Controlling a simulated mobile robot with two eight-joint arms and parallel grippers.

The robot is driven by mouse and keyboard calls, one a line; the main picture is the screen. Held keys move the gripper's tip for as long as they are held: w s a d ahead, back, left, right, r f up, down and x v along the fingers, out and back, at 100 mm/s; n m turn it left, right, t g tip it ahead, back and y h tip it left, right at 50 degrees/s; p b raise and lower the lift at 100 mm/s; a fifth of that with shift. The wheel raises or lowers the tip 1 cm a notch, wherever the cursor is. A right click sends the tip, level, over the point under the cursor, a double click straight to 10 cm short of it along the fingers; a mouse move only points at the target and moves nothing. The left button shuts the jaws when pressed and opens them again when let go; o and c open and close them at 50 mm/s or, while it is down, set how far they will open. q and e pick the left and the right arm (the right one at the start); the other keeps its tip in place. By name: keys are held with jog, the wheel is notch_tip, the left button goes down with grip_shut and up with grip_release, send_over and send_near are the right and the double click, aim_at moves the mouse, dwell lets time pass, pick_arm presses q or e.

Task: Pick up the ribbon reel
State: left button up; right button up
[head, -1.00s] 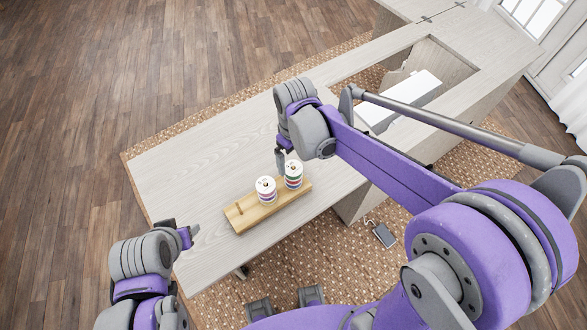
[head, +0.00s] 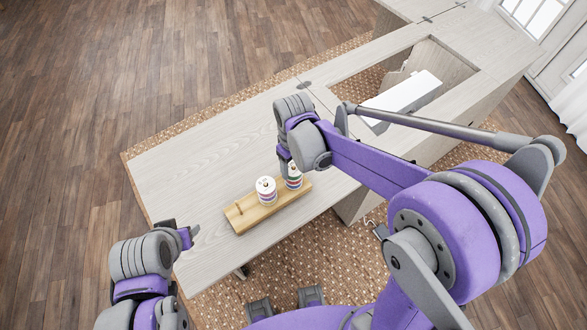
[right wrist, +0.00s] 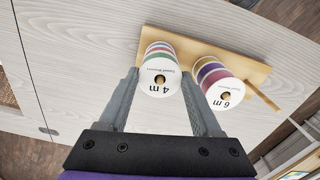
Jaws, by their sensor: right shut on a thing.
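Two ribbon reels with white tops stand side by side on a wooden peg stand (head: 243,221). The right-hand reel (head: 296,182), labelled 4 m in the right wrist view (right wrist: 160,82), has green, red and blue bands. The other reel (head: 266,190), labelled 6 m (right wrist: 221,92), has purple and red bands. My right gripper (head: 287,166) is shut on the 4 m reel, with one finger on each side of it; the gripper partly hides this reel in the head view. My left gripper (head: 187,236) is empty near the table's front left edge; its jaw opening is unclear.
The stand, with a bare peg (head: 239,208) at its left end, sits near the front edge of the pale wooden table (head: 190,160). The tabletop left of it is clear. A white machine-like block (head: 405,95) sits in the cabinet opening at the right.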

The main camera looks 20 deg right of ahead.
jog(key=shift+c, duration=0.4)
pick_arm(q)
jog(key=shift+w+r+p, duration=0.2)
jog(key=shift+r+p, duration=0.15)
jog(key=shift+r, duration=0.15)
pick_arm(e)
notch_tip(320, 180, up, 10)
pick_arm(q)
jog(key=shift+r, duration=0.1)
pick_arm(e)
jog(key=shift+a, duration=0.1)
